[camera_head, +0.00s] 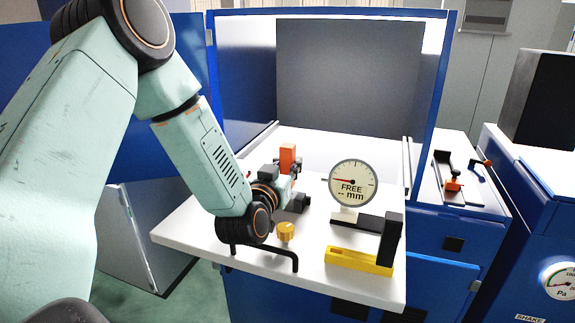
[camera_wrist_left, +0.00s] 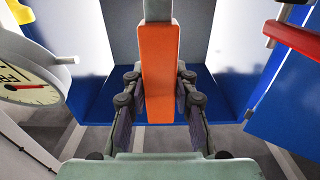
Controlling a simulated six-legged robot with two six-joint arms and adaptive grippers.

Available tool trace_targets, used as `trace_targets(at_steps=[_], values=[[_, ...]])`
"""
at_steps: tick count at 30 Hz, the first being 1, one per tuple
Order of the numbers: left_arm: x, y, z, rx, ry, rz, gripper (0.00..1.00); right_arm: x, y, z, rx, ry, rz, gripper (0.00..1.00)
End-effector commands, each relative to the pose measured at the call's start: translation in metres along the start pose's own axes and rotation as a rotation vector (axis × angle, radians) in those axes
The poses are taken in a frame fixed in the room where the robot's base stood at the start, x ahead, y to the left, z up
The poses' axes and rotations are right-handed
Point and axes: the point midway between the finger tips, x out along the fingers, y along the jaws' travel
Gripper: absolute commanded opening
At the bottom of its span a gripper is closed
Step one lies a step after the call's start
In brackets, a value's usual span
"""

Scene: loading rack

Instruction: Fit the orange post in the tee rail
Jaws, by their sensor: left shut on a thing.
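The orange post (camera_head: 288,157) stands roughly upright at my left gripper (camera_head: 284,183), above the white table. In the left wrist view the post (camera_wrist_left: 158,75) lies between the two dark fingers of my left gripper (camera_wrist_left: 158,105), which is shut on it; a grey part continues at its top end. A dark block (camera_head: 298,203) sits on the table just right of the gripper; my wrist partly hides that area. I cannot tell for sure which part is the tee rail. My right gripper is not in view.
A round dial gauge (camera_head: 352,183) reading FREE stands right of the gripper. Blue-framed walls (camera_head: 215,90) enclose the table's back.

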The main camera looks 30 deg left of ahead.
Motion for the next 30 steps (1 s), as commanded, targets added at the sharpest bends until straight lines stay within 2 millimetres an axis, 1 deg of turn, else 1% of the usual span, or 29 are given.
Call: trace_targets(at_steps=[11, 26, 27, 30], values=[[0.0002, -0.0003, -0.0001, 0.000, 0.001, 0.000, 0.00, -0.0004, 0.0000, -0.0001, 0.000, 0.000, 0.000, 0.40], [0.0002, -0.0002, 0.0064, 0.000, 0.001, 0.000, 0.00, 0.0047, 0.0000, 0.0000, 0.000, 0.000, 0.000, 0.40], [0.0002, -0.0002, 0.0060, 0.000, 0.001, 0.000, 0.29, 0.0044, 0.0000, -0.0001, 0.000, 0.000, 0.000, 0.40], [0.0002, -0.0002, 0.0057, 0.000, 0.001, 0.000, 0.38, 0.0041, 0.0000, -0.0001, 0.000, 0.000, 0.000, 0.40]])
